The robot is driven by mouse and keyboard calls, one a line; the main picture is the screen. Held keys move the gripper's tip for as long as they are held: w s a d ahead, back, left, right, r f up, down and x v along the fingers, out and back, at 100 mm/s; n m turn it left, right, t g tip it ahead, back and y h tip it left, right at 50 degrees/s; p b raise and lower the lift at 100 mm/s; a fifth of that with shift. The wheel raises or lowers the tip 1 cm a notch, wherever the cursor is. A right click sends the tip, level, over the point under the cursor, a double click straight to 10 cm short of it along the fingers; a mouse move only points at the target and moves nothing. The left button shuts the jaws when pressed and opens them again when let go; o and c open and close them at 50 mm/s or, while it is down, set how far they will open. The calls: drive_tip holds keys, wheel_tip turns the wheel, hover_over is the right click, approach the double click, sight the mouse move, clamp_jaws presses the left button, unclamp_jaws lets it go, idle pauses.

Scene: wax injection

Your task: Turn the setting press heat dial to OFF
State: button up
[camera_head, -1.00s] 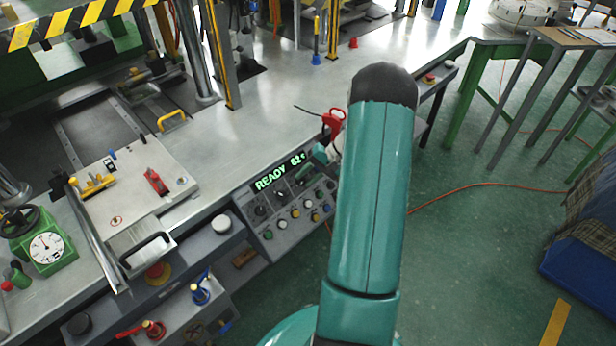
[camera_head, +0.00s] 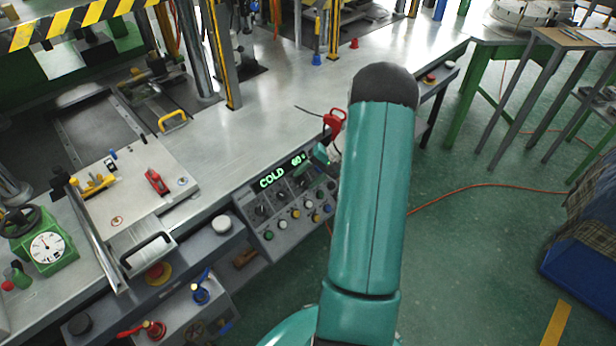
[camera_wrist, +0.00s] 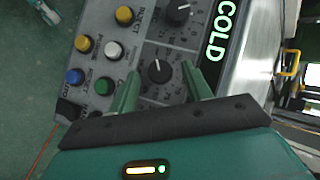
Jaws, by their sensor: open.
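The control panel (camera_head: 290,232) on the bench front carries a lit display (camera_head: 281,172) reading "COLD" with a number near 60. In the wrist view a black dial (camera_wrist: 159,71) with a white pointer mark sits between my open fingertips; its label is too small to read. A second black dial (camera_wrist: 178,12) is further up the panel. My gripper (camera_wrist: 160,76) has one green finger on each side of the nearer dial, apart from each other; whether they touch it I cannot tell. In the head view my arm partly hides the panel's right end.
Coloured push buttons, such as a yellow one (camera_wrist: 124,15) and a green one (camera_wrist: 104,86), sit close beside the dials. A red-handled item (camera_head: 335,120) stands on the bench edge above the panel. The green floor to the right is mostly open.

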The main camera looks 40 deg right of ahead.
drive_tip(key=v, duration=1.3)
drive_tip(key=shift+r, duration=0.3)
drive_tip(key=shift+d, duration=0.1)
drive_tip(key=w+a+r+n+g+h, duration=0.1)
drive_tip(key=a+r+n+g+h, duration=0.1)
drive_tip(key=a+r, duration=0.7)
drive_tip(key=w+a+r+n+g+h, duration=0.15)
drive_tip(key=a+r, duration=0.45)
drive_tip(key=a, duration=0.6)
drive_tip(key=s+a+r+n+t+h, duration=0.2)
drive_tip(key=s+a, duration=0.5)
drive_tip(key=a, duration=0.2)
drive_tip(key=s+a+r+n+t+h, duration=0.2)
drive_tip(key=s+a+r+n, duration=0.1)
drive_tip(key=s+a, duration=0.4)
drive_tip(key=a, duration=0.3)
drive_tip(key=shift+s+a+r+n, duration=0.15)
drive_tip(key=shift+a+r+n, duration=0.1)
drive_tip(key=shift+n, duration=0.1)
